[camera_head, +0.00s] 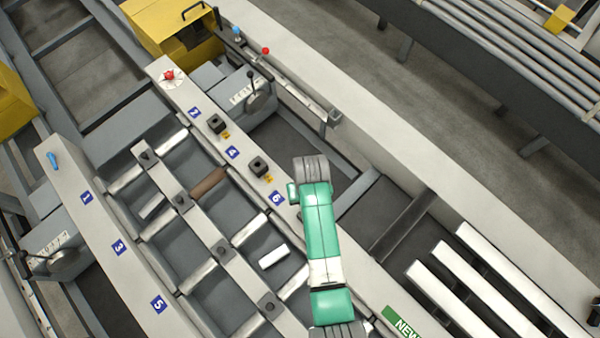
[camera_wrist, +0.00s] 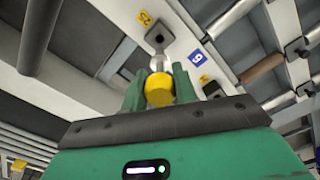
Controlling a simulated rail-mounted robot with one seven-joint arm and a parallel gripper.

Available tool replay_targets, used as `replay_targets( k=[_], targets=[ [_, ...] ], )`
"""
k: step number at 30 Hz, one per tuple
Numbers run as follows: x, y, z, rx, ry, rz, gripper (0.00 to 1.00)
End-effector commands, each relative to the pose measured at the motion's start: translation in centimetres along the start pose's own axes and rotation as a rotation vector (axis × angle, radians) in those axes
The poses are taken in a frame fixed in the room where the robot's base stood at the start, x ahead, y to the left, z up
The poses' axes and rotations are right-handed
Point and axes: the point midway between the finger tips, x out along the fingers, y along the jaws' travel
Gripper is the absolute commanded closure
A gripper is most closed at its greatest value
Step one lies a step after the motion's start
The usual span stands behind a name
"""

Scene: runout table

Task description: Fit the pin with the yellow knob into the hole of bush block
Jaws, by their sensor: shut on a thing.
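In the wrist view my gripper (camera_wrist: 158,80) has its green fingers shut on the yellow knob (camera_wrist: 159,92) of the pin. The silver shank of the pin (camera_wrist: 159,63) points away from the camera, toward a dark square bush block (camera_wrist: 157,36) on the pale beam. The tip overlaps the block in this view, and I cannot tell whether it is in the hole, touching or above it. A yellow tag (camera_wrist: 145,19) lies beside that block. In the head view my arm covers the pin, the fingers and this block.
Two more dark blocks (camera_head: 217,124) (camera_head: 259,166) with yellow tags stand along the same beam (camera_head: 184,98). A red knob (camera_head: 168,75) stands at its far end, and a blue knob (camera_head: 53,160) on the left beam. Rollers and a brown bar (camera_head: 209,184) lie between the beams.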

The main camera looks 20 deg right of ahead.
Motion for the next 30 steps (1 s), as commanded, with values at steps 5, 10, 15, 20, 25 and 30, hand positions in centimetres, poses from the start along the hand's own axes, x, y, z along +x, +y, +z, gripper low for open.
replay_targets(
  k=[5, 10, 15, 20, 25, 30],
  targets=[
    [-0.1, 0.0, -0.1, 0.000, 0.001, 0.000, 0.97],
    [-0.3, 0.0, 0.0, -0.001, 0.001, 0.000, 0.97],
    [1.6, 0.0, 0.0, 0.000, 0.000, 0.000, 0.97],
    [3.6, 0.0, -0.1, -0.001, 0.001, 0.000, 0.97],
    [5.3, 0.0, 0.0, -0.001, 0.000, 0.000, 0.97],
    [5.8, 0.0, -0.1, -0.001, 0.001, 0.001, 0.97]
  ],
)
